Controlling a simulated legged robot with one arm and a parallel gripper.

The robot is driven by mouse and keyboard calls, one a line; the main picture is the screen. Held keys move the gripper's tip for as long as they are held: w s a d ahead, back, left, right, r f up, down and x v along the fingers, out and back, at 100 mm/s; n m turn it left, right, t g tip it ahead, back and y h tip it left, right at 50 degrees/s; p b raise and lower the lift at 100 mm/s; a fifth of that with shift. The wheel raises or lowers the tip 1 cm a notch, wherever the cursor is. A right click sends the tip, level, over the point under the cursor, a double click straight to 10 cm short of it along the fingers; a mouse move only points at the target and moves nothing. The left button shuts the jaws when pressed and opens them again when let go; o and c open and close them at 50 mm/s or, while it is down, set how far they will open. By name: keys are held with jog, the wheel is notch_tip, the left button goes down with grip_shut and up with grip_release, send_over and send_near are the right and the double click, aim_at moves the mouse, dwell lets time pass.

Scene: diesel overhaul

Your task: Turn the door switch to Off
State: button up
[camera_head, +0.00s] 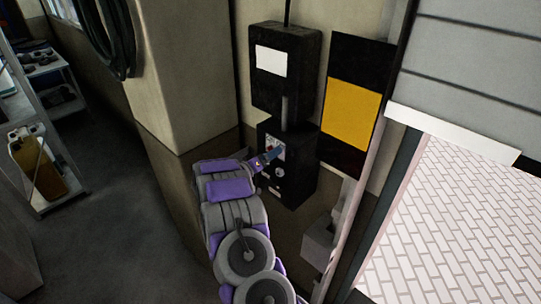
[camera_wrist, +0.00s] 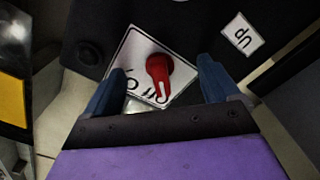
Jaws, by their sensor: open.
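The door switch is a red rotary knob (camera_wrist: 158,68) on a white label plate (camera_wrist: 137,48) in the wrist view. The knob's white mark points down toward partly hidden black lettering, which I cannot read surely. My gripper (camera_wrist: 158,88) is open, with a blue finger on each side of the knob and a visible gap to it. In the head view my gripper (camera_head: 273,155) reaches the front of the black switch box (camera_head: 294,178) and covers most of the knob. Whether any finger touches the plate I cannot tell.
A taller black box (camera_head: 284,100) is mounted above the switch box. A black and yellow panel (camera_head: 352,110) stands right of it, beside a door opening with a white brick wall (camera_head: 460,220). An "Up" label (camera_wrist: 239,35) shows upside down. A shelf (camera_head: 45,140) is far left.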

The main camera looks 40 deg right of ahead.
jog(key=a, duration=0.7)
jog(key=shift+s, duration=0.25)
dwell(0.5)
